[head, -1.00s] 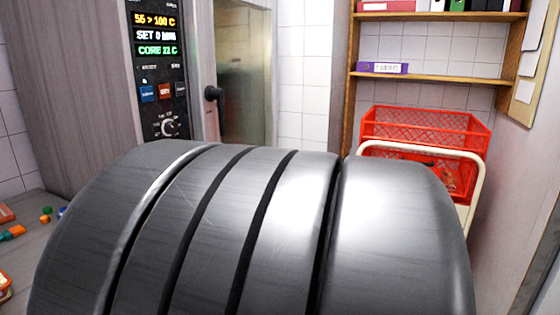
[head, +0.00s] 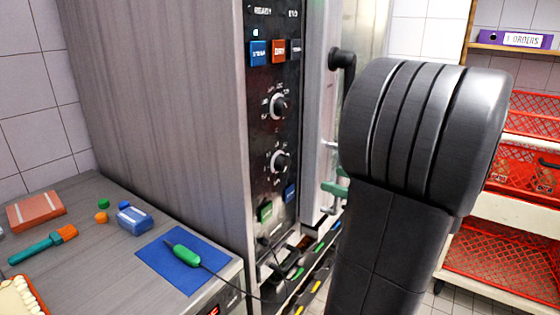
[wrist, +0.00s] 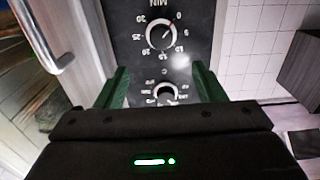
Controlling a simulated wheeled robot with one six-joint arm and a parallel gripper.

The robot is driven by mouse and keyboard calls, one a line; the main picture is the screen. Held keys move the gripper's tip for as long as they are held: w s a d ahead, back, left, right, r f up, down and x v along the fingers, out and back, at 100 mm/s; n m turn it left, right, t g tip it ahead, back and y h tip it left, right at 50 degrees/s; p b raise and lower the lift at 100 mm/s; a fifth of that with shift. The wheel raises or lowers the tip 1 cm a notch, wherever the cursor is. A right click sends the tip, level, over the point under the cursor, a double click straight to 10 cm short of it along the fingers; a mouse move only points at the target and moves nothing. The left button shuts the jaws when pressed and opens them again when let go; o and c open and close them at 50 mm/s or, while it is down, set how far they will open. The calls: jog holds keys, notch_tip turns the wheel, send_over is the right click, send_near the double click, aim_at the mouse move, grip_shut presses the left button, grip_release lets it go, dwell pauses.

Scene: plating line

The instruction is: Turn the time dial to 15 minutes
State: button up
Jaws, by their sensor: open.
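The time dial (wrist: 160,36) is a round black knob with a pale rim, marked MIN, near the top of the upside-down wrist view. Its pointer seems to face the 0 mark. In the head view it appears to be the lower knob (head: 281,161) on the black oven panel. The temperature dial (wrist: 166,93), marked C, shows between the fingers in the wrist view and is the upper knob (head: 280,106) in the head view. My gripper (wrist: 160,68) is open and empty, its green fingers pointing at the panel. In the head view my arm hides most of it.
A black door handle (head: 342,60) juts out right of the panel. Blue and orange buttons (head: 279,51) sit above the dials. A green-handled probe (head: 183,255) lies on a blue mat at the left counter. Red crates (head: 530,160) stand at right.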

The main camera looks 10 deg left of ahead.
aim_at(287, 165)
jog(key=p+x, duration=0.2)
jog(key=x, duration=1.1)
jog(key=shift+a+p, duration=0.25)
jog(key=shift+p, duration=0.05)
jog(key=shift+s, duration=0.1)
jog(key=c, duration=1)
